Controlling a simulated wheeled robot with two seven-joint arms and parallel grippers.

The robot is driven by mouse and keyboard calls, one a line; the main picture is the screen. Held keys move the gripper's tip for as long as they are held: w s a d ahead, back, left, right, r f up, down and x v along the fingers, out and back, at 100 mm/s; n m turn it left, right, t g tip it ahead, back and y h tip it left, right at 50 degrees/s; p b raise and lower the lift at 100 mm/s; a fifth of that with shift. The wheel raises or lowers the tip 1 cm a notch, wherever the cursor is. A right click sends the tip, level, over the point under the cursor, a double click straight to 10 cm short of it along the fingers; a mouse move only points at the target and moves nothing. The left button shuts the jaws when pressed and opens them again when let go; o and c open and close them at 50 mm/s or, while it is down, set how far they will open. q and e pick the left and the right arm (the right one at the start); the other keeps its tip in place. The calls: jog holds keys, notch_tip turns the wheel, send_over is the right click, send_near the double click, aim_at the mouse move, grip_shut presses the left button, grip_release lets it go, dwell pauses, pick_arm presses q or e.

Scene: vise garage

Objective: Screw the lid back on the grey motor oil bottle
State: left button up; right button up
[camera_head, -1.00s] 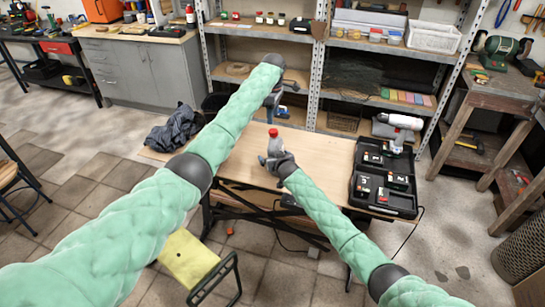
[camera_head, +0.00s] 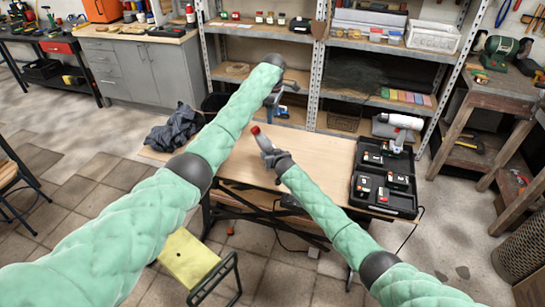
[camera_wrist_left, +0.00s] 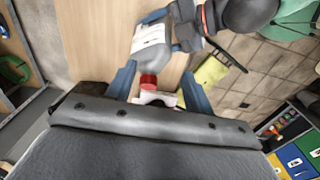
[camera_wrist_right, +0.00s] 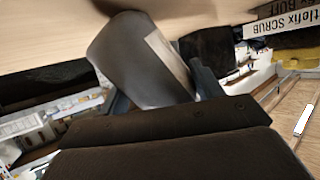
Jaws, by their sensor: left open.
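The grey motor oil bottle (camera_head: 263,141) is held above the table by my right gripper (camera_head: 269,151), which is shut on its body. The bottle leans left in the head view. Its red lid (camera_head: 256,129) sits at its top; I cannot tell how tight it is. My left gripper (camera_head: 272,98) is open, above and beyond the bottle in the head view. In the left wrist view the lid (camera_wrist_left: 148,82) appears between the open fingers, with the bottle's white label (camera_wrist_left: 152,38) behind it. The right wrist view shows the bottle (camera_wrist_right: 130,60) large between the fingers.
The wooden table (camera_head: 318,150) is mostly clear. A black case (camera_head: 384,178) with several small boxes lies at its right end. A dark cloth (camera_head: 175,128) lies at its left end. A shelf rack (camera_head: 318,75) stands behind, and a yellow stool (camera_head: 187,258) in front.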

pick_arm(q)
jog(key=shift+o, duration=0.5)
pick_arm(e)
grip_shut()
pick_arm(q)
jog(key=o, duration=0.5)
pick_arm(e)
jog(key=shift+a, duration=0.1)
pick_arm(q)
notch_tip(320, 180, up, 12)
jog(key=shift+f, duration=0.1)
pick_arm(e)
jog(key=o, duration=0.7)
grip_release()
